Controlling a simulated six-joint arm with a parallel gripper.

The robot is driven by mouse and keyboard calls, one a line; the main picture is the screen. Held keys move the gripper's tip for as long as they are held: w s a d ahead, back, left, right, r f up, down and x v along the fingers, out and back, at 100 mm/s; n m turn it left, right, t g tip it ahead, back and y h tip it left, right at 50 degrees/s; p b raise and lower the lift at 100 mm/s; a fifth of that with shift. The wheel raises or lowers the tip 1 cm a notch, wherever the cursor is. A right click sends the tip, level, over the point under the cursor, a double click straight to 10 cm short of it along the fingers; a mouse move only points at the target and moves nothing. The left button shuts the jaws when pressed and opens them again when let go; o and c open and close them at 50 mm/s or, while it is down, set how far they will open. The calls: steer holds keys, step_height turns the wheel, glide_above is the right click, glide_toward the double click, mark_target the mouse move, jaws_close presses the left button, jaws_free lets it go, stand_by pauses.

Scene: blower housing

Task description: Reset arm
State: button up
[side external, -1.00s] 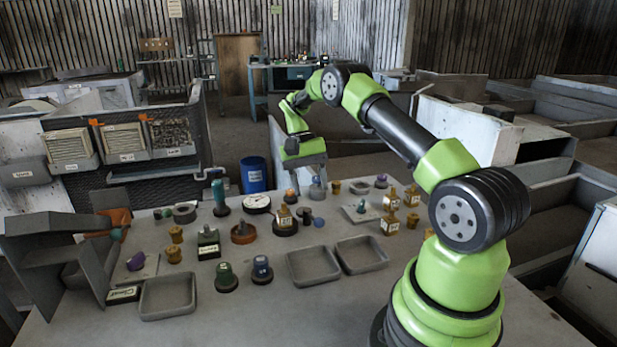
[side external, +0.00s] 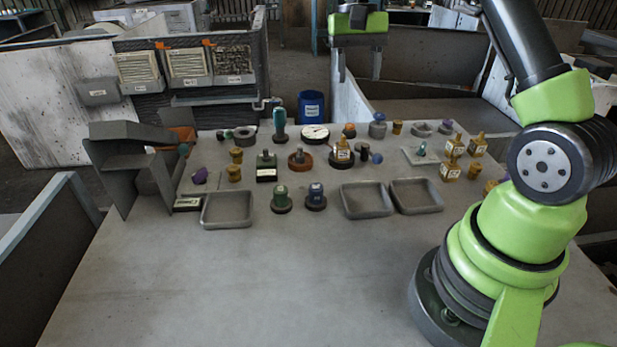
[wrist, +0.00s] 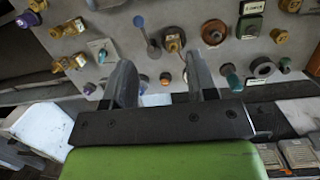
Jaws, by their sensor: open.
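My gripper (side external: 359,62) is at the top of the side external view, raised well above the table's far edge. Its two fingers point down and stand apart with nothing between them. In the wrist view my gripper (wrist: 162,82) shows two parallel grey fingers, also apart and empty. The grey table (side external: 250,280) with the parts on it lies below and in front of the fingers, not touched by them. The top of my arm is cut off by the side view's upper edge.
A grey angled stand (side external: 130,165) is at left. A blue barrel (side external: 311,106) stands behind. The table's front is clear.

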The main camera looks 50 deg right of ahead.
steer(key=s+a+r+n+t, duration=0.3)
steer(key=s+a+r+t, duration=0.3)
steer(key=a+r, duration=0.5)
steer(key=s+a+f+n+t, duration=0.2)
steer(key=s+a, duration=0.4)
steer(key=s, duration=0.5)
steer(key=shift+s+a+f+n+t+y, duration=0.2)
steer(key=shift+a+n+t+y, duration=0.1)
steer(key=shift+a+t+y, duration=0.15)
steer(key=shift+d, duration=0.1)
